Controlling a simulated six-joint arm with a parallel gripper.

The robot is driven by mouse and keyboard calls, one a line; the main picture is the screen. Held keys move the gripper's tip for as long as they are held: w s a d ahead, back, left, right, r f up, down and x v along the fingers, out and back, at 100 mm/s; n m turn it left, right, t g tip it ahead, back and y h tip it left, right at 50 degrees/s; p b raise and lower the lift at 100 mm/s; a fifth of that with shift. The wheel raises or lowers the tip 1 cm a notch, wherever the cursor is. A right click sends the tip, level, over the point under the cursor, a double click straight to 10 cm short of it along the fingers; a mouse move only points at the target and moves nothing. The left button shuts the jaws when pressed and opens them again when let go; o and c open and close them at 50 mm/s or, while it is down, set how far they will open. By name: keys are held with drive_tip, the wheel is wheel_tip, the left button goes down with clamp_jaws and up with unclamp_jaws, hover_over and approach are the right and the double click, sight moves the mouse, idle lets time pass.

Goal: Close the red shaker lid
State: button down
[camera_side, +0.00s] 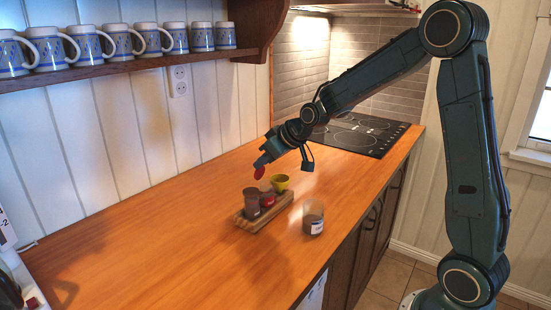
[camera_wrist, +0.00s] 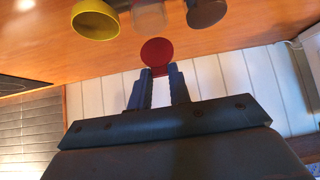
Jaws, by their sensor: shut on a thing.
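My gripper (camera_side: 262,162) is shut on the round red lid (camera_side: 259,173) and holds it in the air above the shakers. In the wrist view the lid (camera_wrist: 157,50) is pinched at its edge between the fingertips (camera_wrist: 160,73). The red shaker (camera_side: 267,200) stands in the middle of a wooden tray (camera_side: 275,213), a little below the lid and apart from it. In the wrist view the middle shaker (camera_wrist: 149,18) looks pale and see-through, and its top is cut off by the frame.
A brown shaker (camera_side: 251,203) and a yellow shaker (camera_side: 280,184) flank the red one closely. A glass jar (camera_side: 313,218) with a label stands right of the tray. A cooktop (camera_side: 358,132) is behind. The counter's left side is clear. Mugs (camera_side: 126,41) line a wall shelf.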

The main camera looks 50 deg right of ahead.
sight(261, 169)
drive_tip(key=shift+s+d+f+t, duration=0.1)
drive_tip(key=shift+s+f+t, duration=0.3)
drive_tip(key=shift+t, duration=0.45)
drive_tip(key=shift+s+a+f+t, duration=0.1)
drive_tip(key=shift+s+f+t, duration=0.05)
drive_tip(key=shift+s+t, duration=0.55)
drive_tip(key=shift+s+d+f+t, duration=0.1)
drive_tip(key=shift+s+f+t, duration=0.25)
drive_tip(key=shift+t, duration=0.6)
drive_tip(key=c, duration=1.3)
unclamp_jaws()
drive_tip(key=shift+s+r, duration=0.1)
drive_tip(key=shift+s, duration=0.05)
